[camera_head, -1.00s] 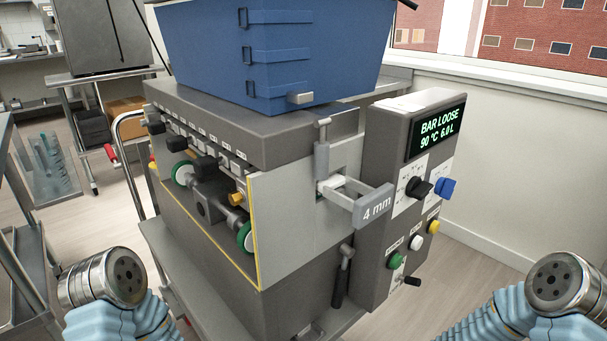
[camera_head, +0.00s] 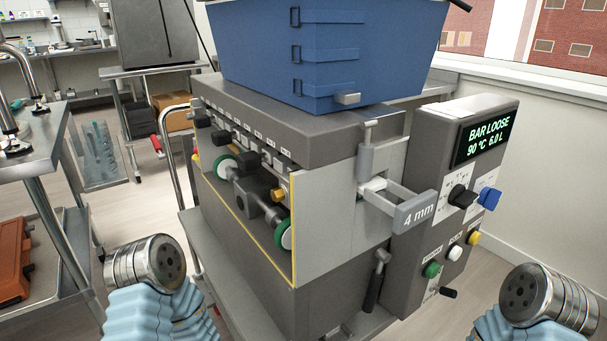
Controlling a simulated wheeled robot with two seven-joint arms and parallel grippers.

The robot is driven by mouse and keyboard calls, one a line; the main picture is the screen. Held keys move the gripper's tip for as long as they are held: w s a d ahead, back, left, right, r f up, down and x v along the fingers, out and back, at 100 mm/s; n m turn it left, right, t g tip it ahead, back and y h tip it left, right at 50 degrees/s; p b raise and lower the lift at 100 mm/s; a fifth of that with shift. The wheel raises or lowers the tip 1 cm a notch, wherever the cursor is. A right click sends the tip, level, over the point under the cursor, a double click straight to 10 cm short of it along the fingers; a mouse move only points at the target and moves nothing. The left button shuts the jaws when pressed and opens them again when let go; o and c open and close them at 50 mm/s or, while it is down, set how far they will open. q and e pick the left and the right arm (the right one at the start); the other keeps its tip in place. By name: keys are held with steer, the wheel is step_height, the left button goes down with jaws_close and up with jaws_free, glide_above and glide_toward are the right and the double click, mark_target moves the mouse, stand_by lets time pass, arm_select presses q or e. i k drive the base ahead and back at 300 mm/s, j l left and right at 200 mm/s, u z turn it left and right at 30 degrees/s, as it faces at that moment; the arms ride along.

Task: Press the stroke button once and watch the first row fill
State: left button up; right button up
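The depositor machine (camera_head: 345,275) stands in the middle, with a blue hopper (camera_head: 390,50) on top. Its control panel (camera_head: 405,275) at the right has a display (camera_head: 486,138) reading "BAR LOOSE", 90 °C, 6.0 L. Below are a green button (camera_head: 432,269), a white button (camera_head: 455,253) and a yellow button (camera_head: 473,238); their labels are too small to read, so I cannot tell which is stroke. A "4 mm" bar (camera_head: 418,212) sticks out of the machine's side. My two arms show at the lower left and lower right, apart from the machine. No gripper fingers show.
Black knob (camera_head: 462,196) and blue knob (camera_head: 489,198) sit above the buttons. A black-handled lever (camera_head: 375,285) hangs beside the panel. A metal bench (camera_head: 38,140) and an orange case (camera_head: 12,262) are at the left. Floor is free right of the panel.

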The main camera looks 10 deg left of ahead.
mark_target(434, 271)
steer(key=l+u, duration=0.7)
steer(key=l, duration=0.5)
steer(key=k+l+u, duration=0.1)
steer(key=l, duration=0.45)
steer(key=k+l+u, duration=0.2)
steer(key=l, duration=0.15)
steer(key=l+u, duration=0.2)
steer(key=l, duration=0.15)
steer(key=k+l+u, duration=0.2)
steer(key=l, duration=0.1)
